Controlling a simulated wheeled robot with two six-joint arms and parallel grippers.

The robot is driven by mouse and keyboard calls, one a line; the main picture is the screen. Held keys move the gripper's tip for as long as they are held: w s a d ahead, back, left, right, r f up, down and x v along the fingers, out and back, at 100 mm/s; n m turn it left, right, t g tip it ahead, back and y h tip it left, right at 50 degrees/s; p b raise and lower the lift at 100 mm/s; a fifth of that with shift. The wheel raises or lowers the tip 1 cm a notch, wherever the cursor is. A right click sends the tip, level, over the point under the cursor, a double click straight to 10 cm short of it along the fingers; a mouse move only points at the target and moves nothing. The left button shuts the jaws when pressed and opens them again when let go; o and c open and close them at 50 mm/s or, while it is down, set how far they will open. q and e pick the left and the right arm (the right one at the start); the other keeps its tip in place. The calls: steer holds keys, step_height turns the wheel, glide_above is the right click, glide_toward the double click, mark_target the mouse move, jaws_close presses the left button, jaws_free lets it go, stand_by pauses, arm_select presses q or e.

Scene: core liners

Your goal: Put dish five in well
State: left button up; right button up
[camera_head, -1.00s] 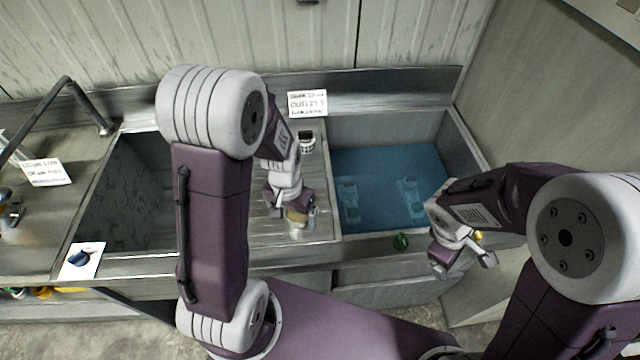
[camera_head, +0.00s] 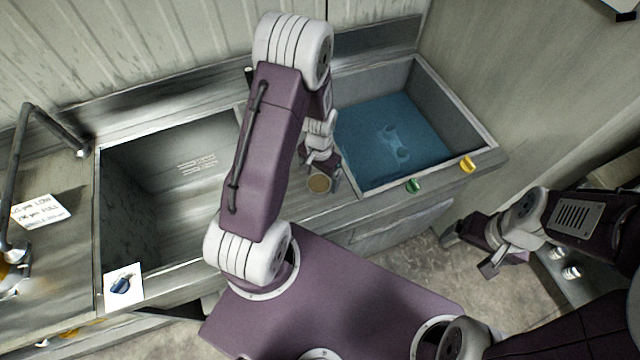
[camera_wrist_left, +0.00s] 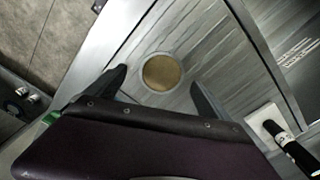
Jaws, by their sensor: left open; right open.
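A round tan-topped piece (camera_head: 319,183), possibly the dish, is on the metal strip between the two basins. No number on it is readable. My left gripper (camera_head: 321,172) is over it, and the wrist view shows the tan disc (camera_wrist_left: 161,72) between its two spread fingers (camera_wrist_left: 158,86); contact cannot be told. Two basins could be the well: a dry left basin (camera_head: 130,172) and a right basin (camera_head: 474,126) with blue water (camera_head: 365,135) and pale shapes under the surface. My right gripper (camera_head: 470,250) is open and empty, right of the counter over the floor.
A green knob (camera_head: 414,186) and a yellow knob (camera_head: 467,164) sit on the right basin's front edge. A tap (camera_head: 50,122) reaches over the left side. Small jars (camera_head: 571,272) lie low at right.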

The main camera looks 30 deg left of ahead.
mark_target(319, 183)
arm_select(q)
steer(key=shift+a+f, duration=0.1)
steer(key=shift+f, duration=0.05)
step_height(319, 183, down, 5)
steer(key=shift+r+p, duration=0.2)
steer(key=shift+p, duration=0.65)
steer(key=shift+w+f, duration=0.1)
steer(key=shift+f, duration=0.05)
steer(key=c, duration=1.6)
